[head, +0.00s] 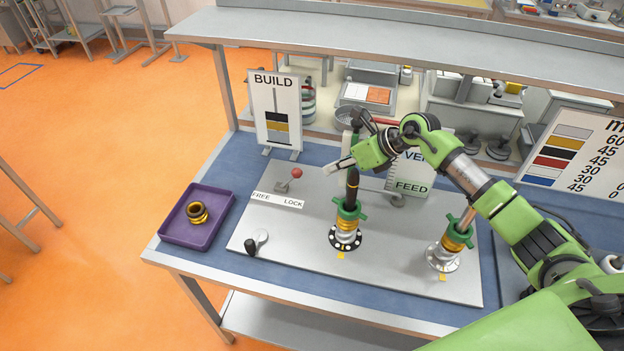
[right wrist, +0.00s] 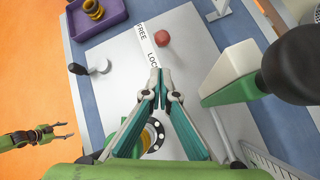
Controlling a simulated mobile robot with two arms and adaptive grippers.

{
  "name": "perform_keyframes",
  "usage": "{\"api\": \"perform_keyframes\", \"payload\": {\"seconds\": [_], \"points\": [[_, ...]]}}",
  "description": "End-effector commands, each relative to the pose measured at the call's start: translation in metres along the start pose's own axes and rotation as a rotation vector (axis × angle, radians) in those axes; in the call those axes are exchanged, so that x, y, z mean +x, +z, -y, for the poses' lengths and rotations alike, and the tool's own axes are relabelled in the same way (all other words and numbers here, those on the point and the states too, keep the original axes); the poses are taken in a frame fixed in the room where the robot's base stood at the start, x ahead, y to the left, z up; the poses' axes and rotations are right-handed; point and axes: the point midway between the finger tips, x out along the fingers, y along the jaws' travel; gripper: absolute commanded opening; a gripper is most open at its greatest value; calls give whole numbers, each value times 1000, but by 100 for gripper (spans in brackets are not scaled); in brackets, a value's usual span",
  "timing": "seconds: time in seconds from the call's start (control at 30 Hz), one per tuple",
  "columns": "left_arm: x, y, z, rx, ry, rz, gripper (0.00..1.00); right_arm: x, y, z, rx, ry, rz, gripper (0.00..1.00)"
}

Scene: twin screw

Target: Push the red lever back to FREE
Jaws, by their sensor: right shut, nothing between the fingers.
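The lever's red ball knob (head: 296,173) leans toward the LOCK end of the white FREE/LOCK label (head: 277,200) on the grey plate. In the right wrist view the knob (right wrist: 162,39) shows beside the label, nearer the word LOCK. My right gripper (head: 328,170) is shut and empty, to the right of the knob and apart from it. Its closed fingertips (right wrist: 160,88) point toward the knob in the right wrist view. My left gripper (right wrist: 68,132) shows at the left of that view, its fingers apart and empty, over the orange floor. It is outside the head view.
Two shafts carry stacked rings and green collars (head: 349,209) (head: 457,236); the nearer-left one stands close under my right arm. A black-handled crank (head: 252,247) sits at the plate's front left. A purple tray (head: 172,232) holds rings. A BUILD sign (head: 274,110) stands behind the lever.

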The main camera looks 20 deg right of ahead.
Motion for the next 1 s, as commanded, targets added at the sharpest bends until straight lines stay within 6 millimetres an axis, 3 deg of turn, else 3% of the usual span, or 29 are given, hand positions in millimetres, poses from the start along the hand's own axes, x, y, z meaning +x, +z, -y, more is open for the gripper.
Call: {"api": "perform_keyframes", "payload": {"seconds": [0.43,0.8,1.0], "points": [[3,-4,0,1,0,-6,55,6,-2,0,11,3,0,0],[38,-2,0,0,0,-8,55,70,-4,0,11,5,1,0],[52,-2,0,0,0,-9,55,94,-2,0,10,3,1,0]]}}
